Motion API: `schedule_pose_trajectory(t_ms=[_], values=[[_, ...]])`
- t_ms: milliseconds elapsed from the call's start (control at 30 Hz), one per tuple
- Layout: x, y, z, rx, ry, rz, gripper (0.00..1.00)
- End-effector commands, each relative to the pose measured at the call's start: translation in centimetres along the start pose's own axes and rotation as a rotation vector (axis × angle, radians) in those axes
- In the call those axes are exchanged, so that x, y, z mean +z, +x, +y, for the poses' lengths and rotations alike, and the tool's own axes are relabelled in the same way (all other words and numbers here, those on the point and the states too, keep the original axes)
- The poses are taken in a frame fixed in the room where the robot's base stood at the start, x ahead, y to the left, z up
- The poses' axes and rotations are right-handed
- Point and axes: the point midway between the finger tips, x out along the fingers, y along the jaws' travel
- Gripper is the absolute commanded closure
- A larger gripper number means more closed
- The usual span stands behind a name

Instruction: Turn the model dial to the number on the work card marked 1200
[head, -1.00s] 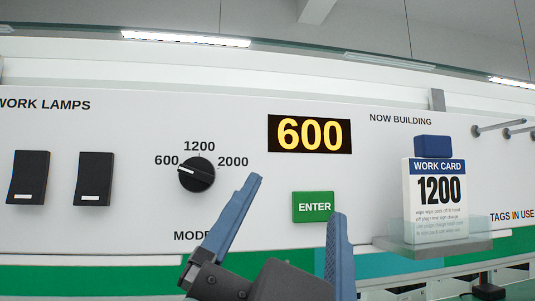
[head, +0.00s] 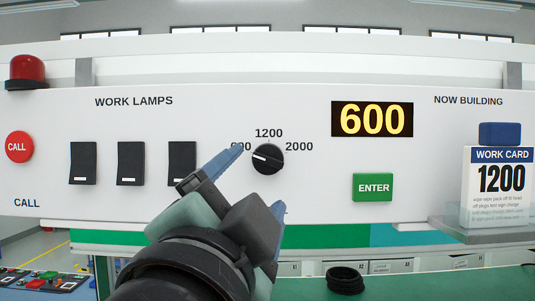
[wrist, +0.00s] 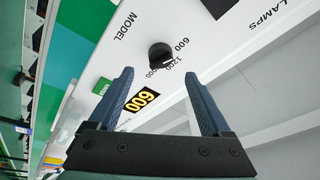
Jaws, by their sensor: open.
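The model dial (head: 267,159) is a round black knob on the white panel, with its white pointer line toward the 600 mark. The marks 1200 and 2000 are above it and to its right. My gripper (head: 260,181) is open, with its two blue fingers in front of the panel near the dial, one partly covering the 600 label. In the wrist view the dial (wrist: 160,53) shows beyond and between the fingertips, apart from them. The work card (head: 497,188) reads 1200. The display (head: 372,119) reads 600.
A green ENTER button (head: 373,187) is right of the dial. Several black lamp switches (head: 131,163) are to its left, and a red CALL button (head: 18,147) is further left. A clear shelf (head: 490,235) under the card juts out.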

Motion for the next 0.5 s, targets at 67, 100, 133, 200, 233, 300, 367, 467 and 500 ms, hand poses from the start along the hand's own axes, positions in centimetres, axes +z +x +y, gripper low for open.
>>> schedule_pose_trajectory(t_ms=[67,100,133,200,233,300,367,467,500], values=[[-0.1,1.8,-0.1,0.003,0.000,-0.001,0.18],[-0.2,2.6,-0.2,0.002,0.000,0.000,0.18],[-0.2,3.2,-0.2,0.003,-0.001,0.000,0.18],[-0.1,4.3,-0.1,0.001,-0.001,-0.001,0.18],[-0.1,4.7,-0.2,0.000,0.000,-0.001,0.18],[-0.1,5.6,-0.2,0.000,-0.001,0.000,0.18],[-0.1,6.1,-0.1,0.000,-0.001,0.000,0.18],[-0.1,6.6,-0.1,-0.002,0.000,0.000,0.18],[0.0,6.7,-0.1,-0.002,0.000,0.000,0.18]])
